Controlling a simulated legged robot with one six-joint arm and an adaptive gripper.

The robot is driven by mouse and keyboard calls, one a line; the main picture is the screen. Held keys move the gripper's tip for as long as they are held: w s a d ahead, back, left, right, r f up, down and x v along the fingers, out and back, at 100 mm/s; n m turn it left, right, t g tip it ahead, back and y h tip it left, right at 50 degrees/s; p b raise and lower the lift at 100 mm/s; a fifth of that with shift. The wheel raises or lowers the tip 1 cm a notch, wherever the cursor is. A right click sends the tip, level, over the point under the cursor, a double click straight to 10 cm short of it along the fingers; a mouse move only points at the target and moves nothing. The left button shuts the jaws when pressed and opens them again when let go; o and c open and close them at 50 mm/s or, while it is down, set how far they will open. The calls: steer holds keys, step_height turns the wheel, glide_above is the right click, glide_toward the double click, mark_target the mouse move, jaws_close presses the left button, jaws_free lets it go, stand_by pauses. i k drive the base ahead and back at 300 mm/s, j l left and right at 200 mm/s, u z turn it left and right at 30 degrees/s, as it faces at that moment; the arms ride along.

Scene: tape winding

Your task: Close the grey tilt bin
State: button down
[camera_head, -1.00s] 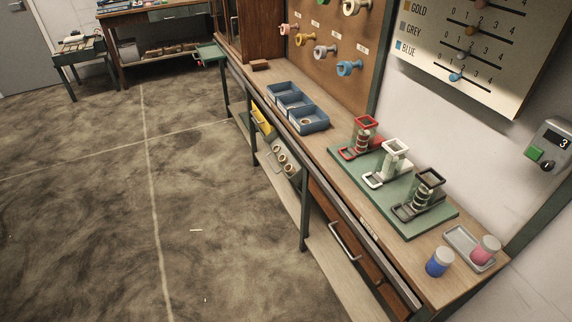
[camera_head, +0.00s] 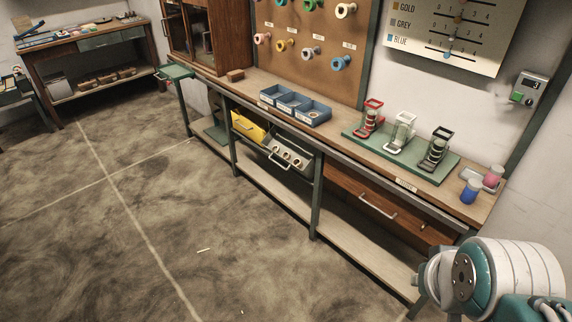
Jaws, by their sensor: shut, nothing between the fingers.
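The grey tilt bin (camera_head: 290,147) hangs under the front edge of the long workbench, near its middle. It is tipped outward, with several pale rings showing in it and a handle on its front. The yellow bin (camera_head: 249,127) is just to its left, also under the bench top. Part of my arm, white and teal, fills the lower right corner. My gripper and its fingers are out of the picture, and no part of my arm in view touches the grey bin.
The workbench (camera_head: 245,88) carries blue trays (camera_head: 296,107), a green board (camera_head: 400,152) with holders, and jars. A wooden drawer (camera_head: 375,205) with a handle is to the bin's right. A lower shelf (camera_head: 275,192) runs below.

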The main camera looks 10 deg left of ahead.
mark_target(287, 142)
steer(key=k+j+u, duration=0.1)
steer(key=j, duration=0.2)
steer(key=k+j+u, duration=0.1)
steer(key=j, duration=0.2)
steer(key=k+j, duration=0.1)
steer(key=j, duration=0.2)
steer(key=i+u, duration=0.1)
steer(key=i, duration=0.55)
steer(key=i+l+u, duration=0.1)
steer(key=i, duration=0.5)
steer(key=i+l, duration=0.2)
steer(key=i, duration=0.45)
steer(key=i+l+u, duration=0.15)
steer(key=i, duration=0.45)
